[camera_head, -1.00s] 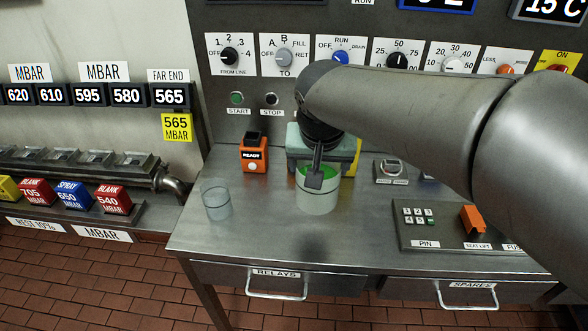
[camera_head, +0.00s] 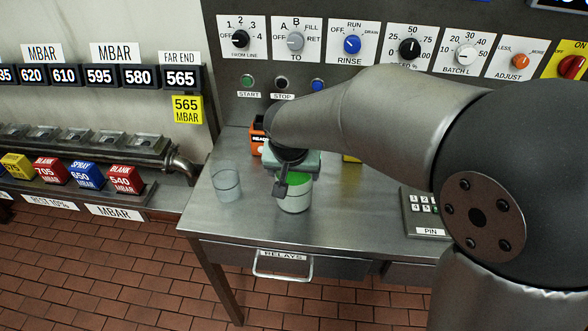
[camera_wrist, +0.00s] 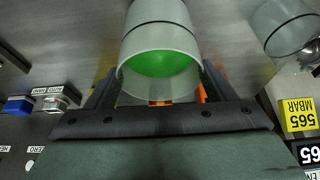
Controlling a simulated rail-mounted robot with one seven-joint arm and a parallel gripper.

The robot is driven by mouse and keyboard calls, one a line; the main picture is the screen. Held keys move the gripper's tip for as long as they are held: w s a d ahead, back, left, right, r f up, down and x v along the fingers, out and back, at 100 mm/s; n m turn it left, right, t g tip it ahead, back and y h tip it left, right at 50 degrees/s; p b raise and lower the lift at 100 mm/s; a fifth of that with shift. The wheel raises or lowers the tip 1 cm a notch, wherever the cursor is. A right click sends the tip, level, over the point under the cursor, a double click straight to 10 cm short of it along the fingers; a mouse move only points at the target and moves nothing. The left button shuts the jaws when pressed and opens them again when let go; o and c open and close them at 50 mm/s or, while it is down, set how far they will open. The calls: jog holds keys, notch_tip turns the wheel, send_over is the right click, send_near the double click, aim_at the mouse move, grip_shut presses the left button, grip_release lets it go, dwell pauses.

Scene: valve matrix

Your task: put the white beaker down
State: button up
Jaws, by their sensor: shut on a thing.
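The white beaker (camera_head: 295,201) is a pale, translucent cup with green contents, upright over the left part of the steel bench (camera_head: 350,215). My gripper (camera_head: 290,185) is shut on it, and the near finger shows across its left side. In the wrist view the beaker (camera_wrist: 160,28) sits between both fingers, with its open rim towards the camera and the green inside visible. I cannot tell whether its base touches the bench. My arm hides part of the bench behind it.
A clear, empty-looking beaker (camera_head: 226,186) stands to the left, near the bench's left edge. An orange READY box (camera_head: 258,140) is behind my gripper. A keypad (camera_head: 424,207) is at the right. Bare bench lies in front and between.

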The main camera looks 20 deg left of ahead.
jog(key=shift+f, duration=0.15)
jog(key=o, duration=1.9)
jog(key=shift+c, duration=0.2)
jog(key=a+v, duration=0.1)
jog(key=v, duration=1.1)
jog(key=s+d+f+g+h, duration=0.1)
jog(key=s+d+f, duration=0.15)
jog(key=d, duration=0.75)
jog(key=s+d+f+g, duration=0.15)
jog(key=d+f, duration=0.25)
jog(key=d, duration=0.5)
jog(key=s+d+f+g, duration=0.1)
jog(key=s+d+f, duration=0.1)
jog(key=s+d, duration=0.2)
jog(key=s+d+f+m, duration=0.1)
jog(key=s+d+f, duration=0.2)
jog(key=s+d, duration=0.2)
jog(key=shift+s+f+g+y+b, duration=0.25)
jog(key=shift+s+g+y+b, duration=0.1)
jog(key=shift+s, duration=0.2)
